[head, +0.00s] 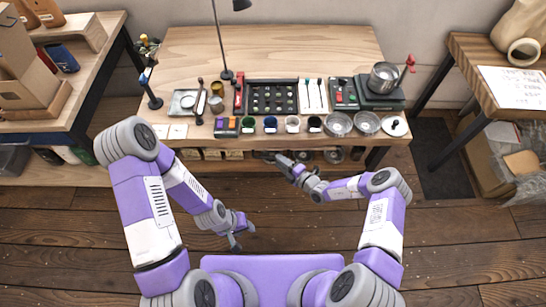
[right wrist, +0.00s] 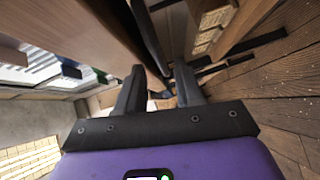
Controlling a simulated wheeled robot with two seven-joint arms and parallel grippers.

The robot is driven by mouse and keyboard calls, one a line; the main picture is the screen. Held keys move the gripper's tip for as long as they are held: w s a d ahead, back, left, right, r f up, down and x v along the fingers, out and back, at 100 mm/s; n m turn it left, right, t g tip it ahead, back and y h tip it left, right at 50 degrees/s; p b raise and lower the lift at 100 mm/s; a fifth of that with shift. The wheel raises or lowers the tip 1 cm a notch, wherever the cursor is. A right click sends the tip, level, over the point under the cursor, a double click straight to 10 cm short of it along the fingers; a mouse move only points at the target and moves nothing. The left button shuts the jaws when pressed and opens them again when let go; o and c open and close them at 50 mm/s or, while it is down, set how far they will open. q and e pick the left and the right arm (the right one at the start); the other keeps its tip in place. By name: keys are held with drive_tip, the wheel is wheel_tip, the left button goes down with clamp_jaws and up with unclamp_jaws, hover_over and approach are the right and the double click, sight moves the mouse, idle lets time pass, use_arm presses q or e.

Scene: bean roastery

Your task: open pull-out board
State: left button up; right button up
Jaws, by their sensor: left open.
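The wooden workbench (head: 310,50) stands ahead of me, with its front edge running across the head view. I cannot pick out a separate pull-out board; the space under the front edge is partly hidden by the top. My right gripper (head: 277,160) is just in front of and below that edge, near the middle. In the right wrist view its two dark fingers (right wrist: 160,85) stand apart, with no held thing visible between them. A wooden panel (right wrist: 85,35) runs close beside the left finger. My left gripper (head: 243,236) is open and empty over the floor, well short of the bench.
Cups, bowls (head: 338,124), a black tray (head: 270,97) and a scale with a metal pot (head: 383,77) crowd the bench's front half. Items sit on a shelf beneath. Side tables stand left (head: 100,50) and right (head: 470,60). The floor (head: 300,220) before the bench is clear.

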sight(273, 157)
drive_tip(key=x, duration=0.5)
drive_tip(key=shift+s+b, duration=0.1)
drive_tip(key=shift+b, duration=0.3)
clamp_jaws()
